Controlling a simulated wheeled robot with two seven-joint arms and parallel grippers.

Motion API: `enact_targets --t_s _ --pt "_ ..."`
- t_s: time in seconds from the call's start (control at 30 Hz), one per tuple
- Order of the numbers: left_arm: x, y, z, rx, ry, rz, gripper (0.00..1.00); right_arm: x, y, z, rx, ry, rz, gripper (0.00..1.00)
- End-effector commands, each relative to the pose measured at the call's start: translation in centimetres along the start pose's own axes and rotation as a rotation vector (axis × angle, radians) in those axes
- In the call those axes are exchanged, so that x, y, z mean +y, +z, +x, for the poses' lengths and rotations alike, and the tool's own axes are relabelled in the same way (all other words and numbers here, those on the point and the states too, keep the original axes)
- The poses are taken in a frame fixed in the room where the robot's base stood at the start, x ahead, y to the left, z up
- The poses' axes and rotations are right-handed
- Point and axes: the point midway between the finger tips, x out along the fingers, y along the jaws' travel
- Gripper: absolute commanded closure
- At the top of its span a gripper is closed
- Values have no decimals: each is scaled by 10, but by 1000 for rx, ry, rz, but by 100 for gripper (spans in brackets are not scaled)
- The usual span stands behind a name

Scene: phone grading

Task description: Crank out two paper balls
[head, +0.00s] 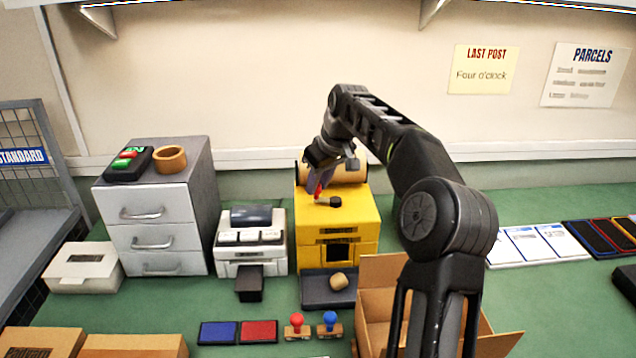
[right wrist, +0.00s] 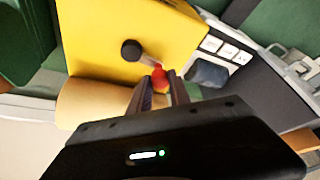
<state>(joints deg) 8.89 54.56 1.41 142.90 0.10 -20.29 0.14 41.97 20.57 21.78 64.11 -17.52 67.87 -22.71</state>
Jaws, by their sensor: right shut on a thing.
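A yellow machine (head: 322,222) stands on the green counter with a dark opening in its front. A tan paper roll (head: 345,173) sits at its back. On top is a crank with a black hub (head: 335,201) and a red knob (right wrist: 160,76). My right gripper (head: 319,185) reaches down over the top; in the right wrist view its fingers are shut on the red knob, left of the hub in the head view. One tan paper ball (head: 339,281) lies in the dark tray (head: 315,294) below the opening. My left gripper is not in view.
A white printer-like device (head: 250,242) stands left of the machine, beside grey drawers (head: 152,205). An open cardboard box (head: 380,272) is at the right front, partly behind my arm. Ink pads (head: 238,332) and stamps (head: 329,325) lie in front.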

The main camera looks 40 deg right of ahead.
Motion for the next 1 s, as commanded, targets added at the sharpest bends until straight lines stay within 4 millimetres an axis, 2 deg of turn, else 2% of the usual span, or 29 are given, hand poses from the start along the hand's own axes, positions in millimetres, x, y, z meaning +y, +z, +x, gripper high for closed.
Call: enact_targets --t_s 0.47,1.0 --pt "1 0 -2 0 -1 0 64 1 -2 0 0 21 47 100" --pt "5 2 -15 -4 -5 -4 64 13 -12 2 2 160 382 100"
